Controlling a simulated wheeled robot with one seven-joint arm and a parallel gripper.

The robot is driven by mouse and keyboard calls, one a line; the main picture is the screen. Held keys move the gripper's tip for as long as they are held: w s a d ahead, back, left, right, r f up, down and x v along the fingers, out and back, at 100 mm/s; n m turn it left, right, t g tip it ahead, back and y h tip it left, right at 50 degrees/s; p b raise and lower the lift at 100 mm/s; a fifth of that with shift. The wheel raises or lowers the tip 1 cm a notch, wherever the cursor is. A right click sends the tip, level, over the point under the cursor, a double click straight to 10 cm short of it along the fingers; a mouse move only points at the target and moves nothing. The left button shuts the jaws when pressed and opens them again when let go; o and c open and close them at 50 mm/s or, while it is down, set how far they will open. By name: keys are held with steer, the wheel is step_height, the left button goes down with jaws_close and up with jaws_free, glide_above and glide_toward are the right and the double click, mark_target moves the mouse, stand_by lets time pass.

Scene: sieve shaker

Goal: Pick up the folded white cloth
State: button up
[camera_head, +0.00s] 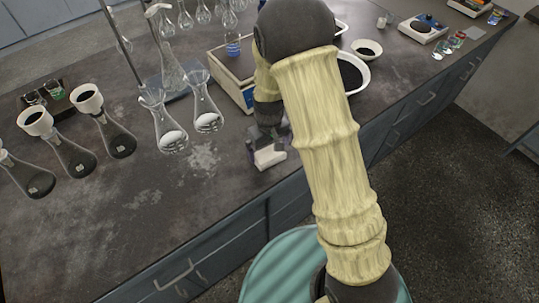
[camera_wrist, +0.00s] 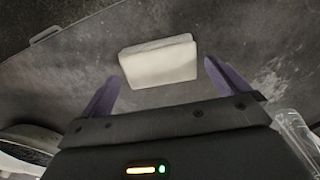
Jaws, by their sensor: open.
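The folded white cloth (camera_head: 269,157) lies on the dark bench top near its front edge. In the wrist view the cloth (camera_wrist: 159,61) is a pale, slightly tilted rectangle just beyond and between the fingers. My gripper (camera_wrist: 160,82) is open, with one purple finger to each side of the cloth's near part, and holds nothing. In the head view my gripper (camera_head: 267,146) is right above or at the cloth, partly hidden by my arm. I cannot tell how high above the bench the fingertips are.
Two flasks (camera_head: 207,101) with white contents stand left of the gripper. Flasks with black-filled funnels (camera_head: 88,98) stand farther left. A balance (camera_head: 232,68) is behind the gripper, and a white dish (camera_head: 353,72) with dark contents is to the right.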

mark_target(270, 153)
step_height(270, 153, down, 3)
steer(key=shift+d+f, duration=0.1)
steer(key=shift+f, duration=0.1)
stand_by(0.4)
steer(key=c, duration=0.7)
steer(key=shift+r, duration=0.15)
step_height(270, 153, up, 10)
steer(key=shift+f, duration=0.1)
stand_by(0.5)
